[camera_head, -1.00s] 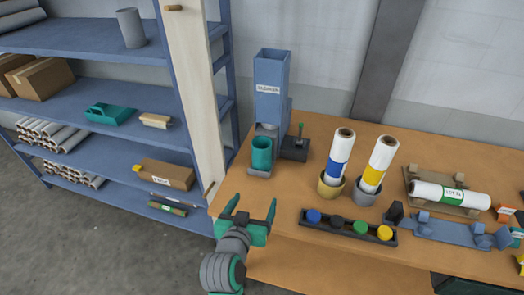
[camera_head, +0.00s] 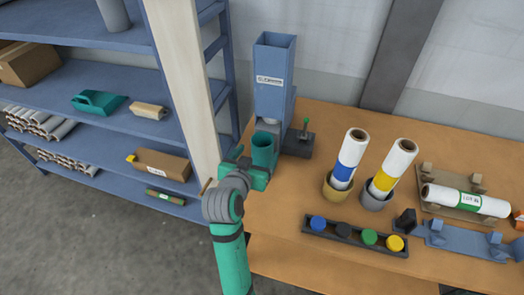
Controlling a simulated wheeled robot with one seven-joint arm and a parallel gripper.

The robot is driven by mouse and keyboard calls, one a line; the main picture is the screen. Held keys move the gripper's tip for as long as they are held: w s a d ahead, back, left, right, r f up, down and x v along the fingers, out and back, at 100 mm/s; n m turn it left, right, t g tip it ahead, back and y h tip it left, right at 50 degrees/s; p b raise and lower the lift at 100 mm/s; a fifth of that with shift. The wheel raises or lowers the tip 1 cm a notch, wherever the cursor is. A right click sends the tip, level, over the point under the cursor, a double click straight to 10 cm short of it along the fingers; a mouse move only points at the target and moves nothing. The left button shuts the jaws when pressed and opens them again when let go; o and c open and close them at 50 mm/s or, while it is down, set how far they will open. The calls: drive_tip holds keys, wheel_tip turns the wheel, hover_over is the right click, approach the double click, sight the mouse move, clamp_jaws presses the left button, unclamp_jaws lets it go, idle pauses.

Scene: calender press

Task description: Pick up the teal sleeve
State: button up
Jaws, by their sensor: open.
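The teal sleeve (camera_head: 263,152), an open-topped upright cylinder, stands under the blue hopper (camera_head: 273,80) at the back left of the workbench. My gripper (camera_head: 257,168) is open right at the sleeve, on its near side, and covers its lower part. One finger shows to the left of the sleeve. The other finger is hard to make out against the similar teal colour, so I cannot tell whether the fingers touch it.
A pale wooden post (camera_head: 183,90) rises close to the left of my gripper. A small dark lever box (camera_head: 297,143) stands right of the hopper. Two white rolls in cups and a dark tray (camera_head: 354,238) of coloured caps lie farther right. The bench between is clear.

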sight(265, 142)
drive_tip(key=shift+x, duration=2.95)
drive_tip(key=shift+r, duration=0.15)
drive_tip(key=c, duration=1.1)
